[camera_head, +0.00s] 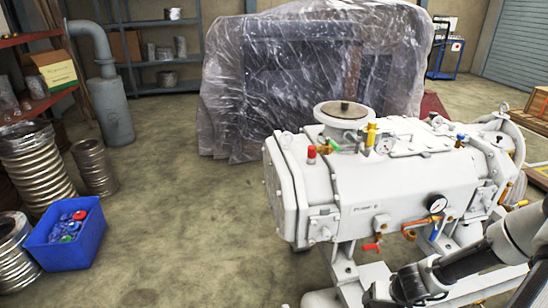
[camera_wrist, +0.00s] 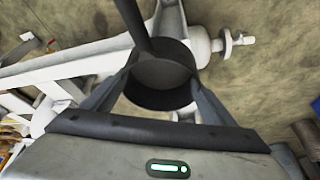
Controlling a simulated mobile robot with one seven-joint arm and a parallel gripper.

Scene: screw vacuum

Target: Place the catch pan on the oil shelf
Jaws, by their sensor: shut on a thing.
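My gripper (camera_wrist: 160,72) is shut on a dark round catch pan (camera_wrist: 160,88) in the wrist view, with one finger on each side of it. A dark bar runs up from the pan's far left side. In the head view my dark gripper (camera_head: 402,286) is at the lower right, low beside the white vacuum pump (camera_head: 385,190); the pan cannot be made out there. A red shelf (camera_head: 40,38) stands at the left edge and a grey shelf (camera_head: 165,62) at the back. I cannot tell which is the oil shelf.
A blue bin (camera_head: 68,240) of small coloured parts and ribbed metal hoses (camera_head: 35,165) stand at the left. A grey pipe canister (camera_head: 108,110) is near the red shelf. A plastic-wrapped machine (camera_head: 310,80) stands behind the pump. The floor (camera_head: 175,215) between bin and pump is clear.

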